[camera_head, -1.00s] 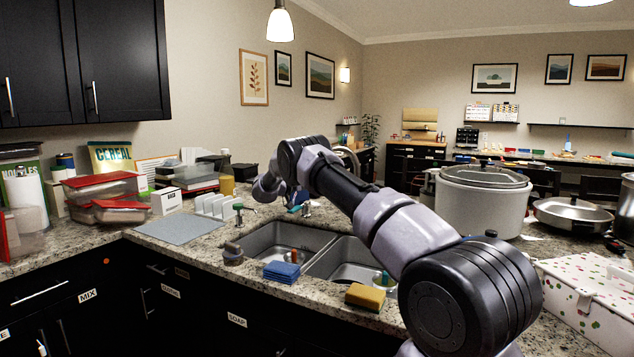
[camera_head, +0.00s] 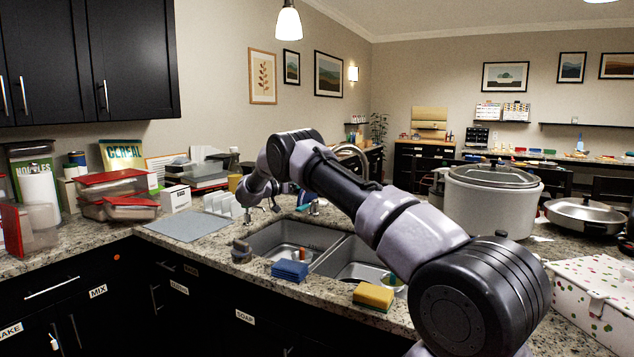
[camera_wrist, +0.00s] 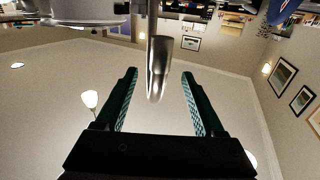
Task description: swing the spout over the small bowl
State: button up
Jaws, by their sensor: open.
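My gripper (camera_wrist: 160,85) is open in the wrist view, with its two dark green-padded fingers apart. A shiny metal spout (camera_wrist: 157,68) shows between them and appears apart from both. A small pale bowl (camera_head: 397,290) lies in the right basin, partly hidden by my arm. Another small dish with an orange upright piece (camera_head: 302,254) is in the left basin.
A blue sponge stack (camera_head: 290,270) and a yellow sponge (camera_head: 373,296) lie on the sink's front edge. A large pot (camera_head: 490,203) stands right of my arm. A grey mat (camera_head: 188,227) on the left counter is clear.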

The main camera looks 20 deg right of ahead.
jog(key=shift+v, duration=0.8)
